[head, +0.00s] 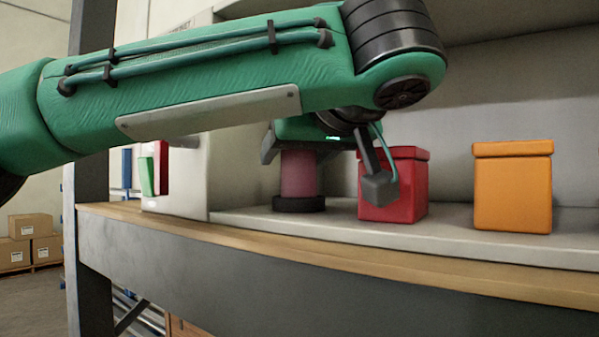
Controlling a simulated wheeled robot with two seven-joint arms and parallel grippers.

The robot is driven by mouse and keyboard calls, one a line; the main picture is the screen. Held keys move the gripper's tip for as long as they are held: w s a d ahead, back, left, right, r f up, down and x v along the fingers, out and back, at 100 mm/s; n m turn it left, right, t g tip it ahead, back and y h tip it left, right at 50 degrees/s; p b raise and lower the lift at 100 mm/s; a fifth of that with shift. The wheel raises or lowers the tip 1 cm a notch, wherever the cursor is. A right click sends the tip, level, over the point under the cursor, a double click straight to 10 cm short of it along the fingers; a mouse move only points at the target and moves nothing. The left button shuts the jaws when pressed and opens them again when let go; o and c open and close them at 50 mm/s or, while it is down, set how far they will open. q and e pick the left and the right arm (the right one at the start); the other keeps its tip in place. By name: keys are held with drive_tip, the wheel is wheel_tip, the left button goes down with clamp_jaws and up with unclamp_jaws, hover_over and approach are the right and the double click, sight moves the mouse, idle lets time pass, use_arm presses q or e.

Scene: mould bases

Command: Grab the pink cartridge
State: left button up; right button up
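The pink cartridge (298,174) stands upright in a round black base (299,204) on the pale shelf. Its upper end is hidden behind my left gripper (325,172). The gripper hangs from the green arm that crosses the view from the left. It points down over the cartridge. One grey finger shows to the right, in front of the red box, and a grey part shows to the left of the cartridge. The fingers look spread, and I see no contact with the cartridge. My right gripper is not in view.
A red lidded box (408,190) stands close to the right of the cartridge, partly behind the finger. An orange lidded box (512,188) stands farther right, with free shelf between. A pale panel (180,190) stands to the left. The wooden shelf edge (400,270) runs in front.

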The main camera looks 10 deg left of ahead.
use_arm(q)
drive_tip(key=shift+w+a, duration=0.1)
drive_tip(key=c, duration=0.8)
drive_tip(key=shift+r+b, duration=0.6)
drive_tip(key=shift+r, duration=0.05)
drive_tip(key=shift+r+b, duration=0.5)
drive_tip(key=shift+r, duration=0.4)
drive_tip(key=s+a+p, duration=0.3)
drive_tip(key=s+p, duration=0.1)
drive_tip(key=s, duration=0.4)
drive_tip(key=s+a+p, duration=0.3)
drive_tip(key=s+a, duration=0.1)
drive_tip(key=s, duration=0.4)
drive_tip(key=shift+s+a+r+p, duration=0.2)
drive_tip(key=shift+p, duration=0.2)
